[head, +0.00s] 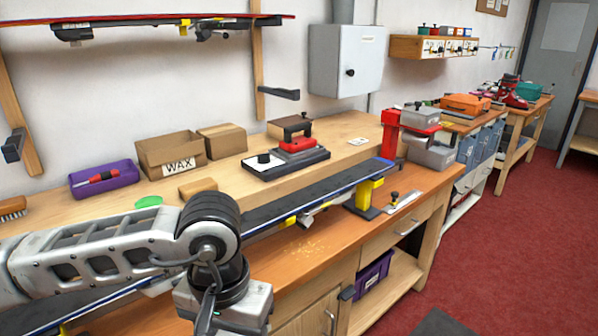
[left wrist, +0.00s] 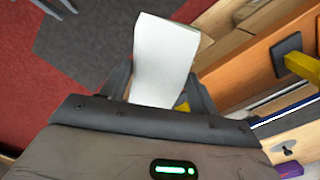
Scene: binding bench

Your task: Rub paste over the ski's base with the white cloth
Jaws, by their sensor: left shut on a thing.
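The ski (head: 320,188) lies along the bench with its dark base facing up and its bindings underneath. My left arm hides part of its near length. The white cloth (left wrist: 165,50) shows in the left wrist view as a pale, slightly bent sheet standing out from between the fingers. My left gripper (left wrist: 160,88) is shut on it, over the bench's front side, with the floor beyond. In the head view the fingers and cloth are out of sight below the wrist. A strip of the ski's edge shows at the right of the left wrist view (left wrist: 288,111). My right gripper is not in view.
A yellow vise support (head: 368,190) holds the ski near its far end. Behind the ski stand a waxing iron on a stand (head: 290,160), a wax box (head: 172,155), a purple tray (head: 104,180) and a green disc (head: 148,201). Pale crumbs (head: 303,248) lie on the bench front.

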